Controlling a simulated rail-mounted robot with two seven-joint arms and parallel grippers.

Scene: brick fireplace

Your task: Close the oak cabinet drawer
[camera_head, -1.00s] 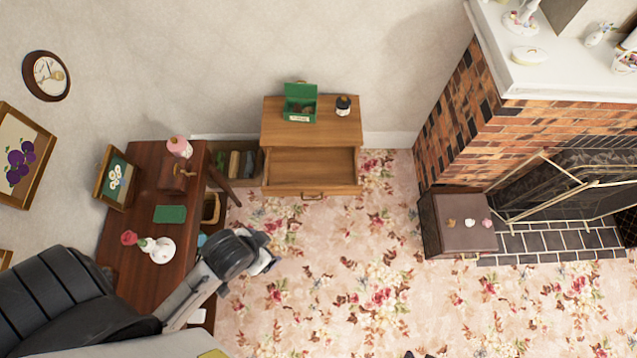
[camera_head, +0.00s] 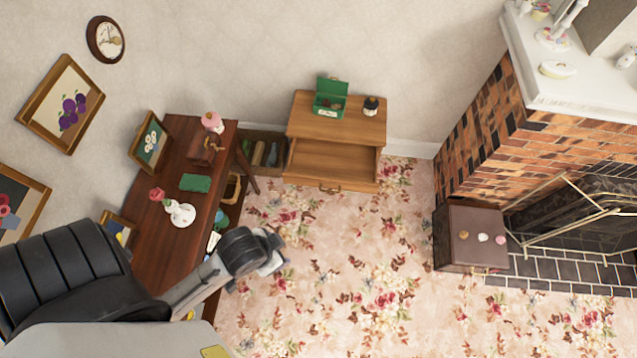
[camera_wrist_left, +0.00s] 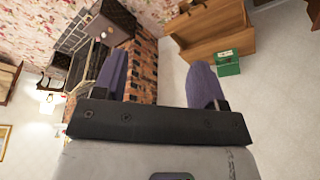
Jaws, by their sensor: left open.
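The oak cabinet (camera_head: 336,118) stands against the back wall, and it also shows in the left wrist view (camera_wrist_left: 215,32). Its drawer (camera_head: 333,165) is pulled out toward the room and looks empty from above, with a handle on its front. My left gripper (camera_head: 272,252) is in front of the dark wooden desk, apart from the cabinet and drawer. In the left wrist view its two purple fingers (camera_wrist_left: 158,85) are spread with nothing between them. My right gripper is not in view.
A green box (camera_head: 331,97) and a dark jar (camera_head: 371,106) stand on the cabinet. The desk (camera_head: 165,235) with a vase and frames is at left. A brown box (camera_head: 470,237) stands by the brick fireplace (camera_head: 490,130). The flowered carpet (camera_head: 350,265) between is clear.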

